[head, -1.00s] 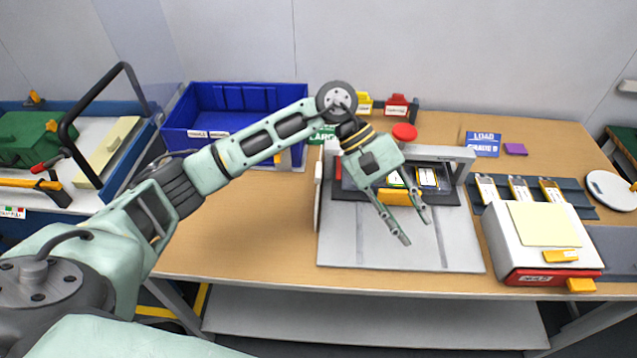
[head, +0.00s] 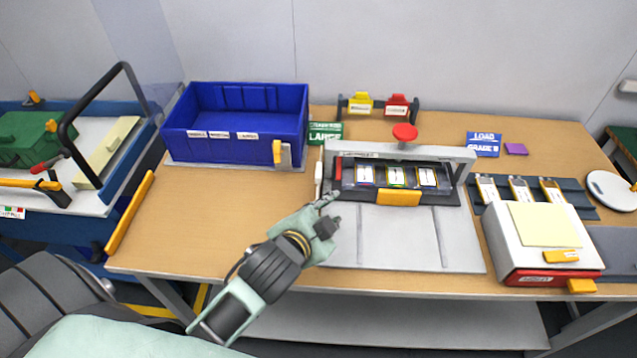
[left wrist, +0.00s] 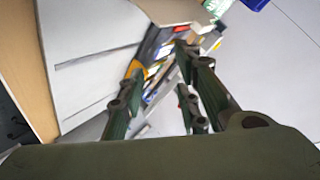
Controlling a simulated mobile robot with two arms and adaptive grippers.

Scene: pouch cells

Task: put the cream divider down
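My left gripper (head: 328,198) is at the front left corner of the grey fixture, close to a thin pale upright panel (head: 319,175), which it partly hides. In the left wrist view the gripper's fingers (left wrist: 160,62) are apart, with no slab visible between them. A flat cream slab (head: 108,150) lies on the cart at the left. A cream sheet (head: 545,224) lies on the white box at the right. I cannot tell which of these pale pieces is the divider. My right gripper is not in view.
The grey fixture (head: 390,240) holds several pouch cells and has an orange handle (head: 398,198) in front. A blue bin (head: 235,120) stands at the back left. The wooden table (head: 200,215) is clear in front of the bin.

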